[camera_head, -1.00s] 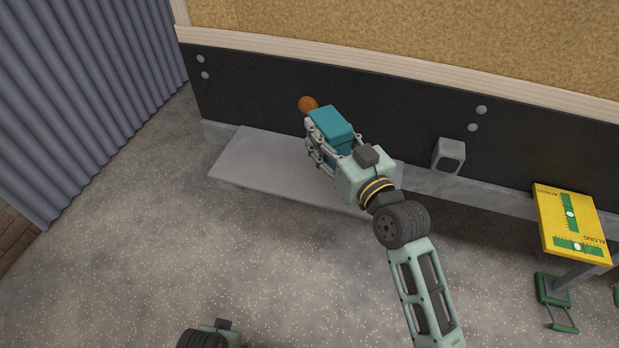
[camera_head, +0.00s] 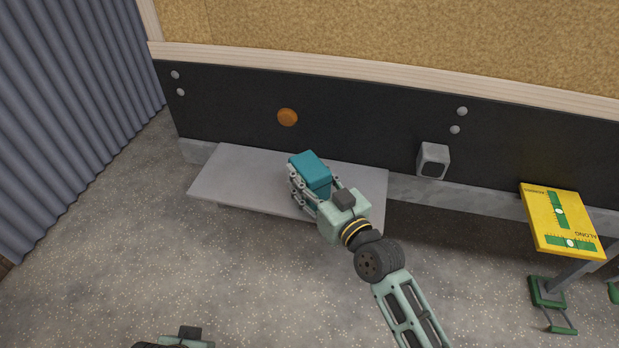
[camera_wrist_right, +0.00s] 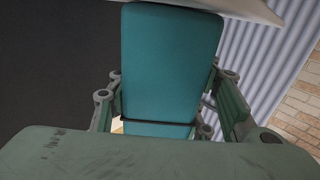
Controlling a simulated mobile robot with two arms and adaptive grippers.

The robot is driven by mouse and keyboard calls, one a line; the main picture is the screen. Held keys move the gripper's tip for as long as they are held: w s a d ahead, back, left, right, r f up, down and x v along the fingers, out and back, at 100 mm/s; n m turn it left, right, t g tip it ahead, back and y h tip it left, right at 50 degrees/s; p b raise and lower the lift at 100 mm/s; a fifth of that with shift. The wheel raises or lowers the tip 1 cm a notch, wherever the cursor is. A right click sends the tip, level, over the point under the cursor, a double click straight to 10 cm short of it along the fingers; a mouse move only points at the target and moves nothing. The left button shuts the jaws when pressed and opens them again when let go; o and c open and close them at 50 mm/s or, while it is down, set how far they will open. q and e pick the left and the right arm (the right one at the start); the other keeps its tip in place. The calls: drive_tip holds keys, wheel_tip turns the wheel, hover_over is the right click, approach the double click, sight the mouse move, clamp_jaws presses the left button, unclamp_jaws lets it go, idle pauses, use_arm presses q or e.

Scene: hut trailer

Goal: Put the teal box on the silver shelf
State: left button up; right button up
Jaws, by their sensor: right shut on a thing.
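The teal box (camera_head: 311,170) is held in my right gripper (camera_head: 308,184), which is shut on it. In the head view the box shows over the right half of the silver shelf (camera_head: 238,178), a flat grey slab along the dark wall. I cannot tell whether the box touches the shelf. In the right wrist view the teal box (camera_wrist_right: 172,62) fills the middle between the fingers, with a pale edge above it. Part of my left arm shows at the bottom of the head view; its gripper fingers cannot be made out.
An orange round knob (camera_head: 287,117) is on the dark wall panel above the shelf. A grey box fixture (camera_head: 433,160) is on the wall to the right. A yellow sign (camera_head: 560,220) on a stand is at far right. Left half of the shelf is bare.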

use_arm(q)
drive_tip(key=shift+r, duration=0.1)
drive_tip(key=shift+r, duration=0.1)
use_arm(e)
drive_tip(key=o, duration=1.3)
drive_tip(key=shift+c, duration=0.2)
use_arm(q)
drive_tip(key=x, duration=0.2)
drive_tip(key=s+p+x, duration=0.1)
drive_tip(key=x, duration=0.1)
drive_tip(key=shift+w+f, duration=0.1)
drive_tip(key=shift+f, duration=0.3)
use_arm(e)
drive_tip(key=v, duration=1.2)
drive_tip(key=shift+a, duration=0.1)
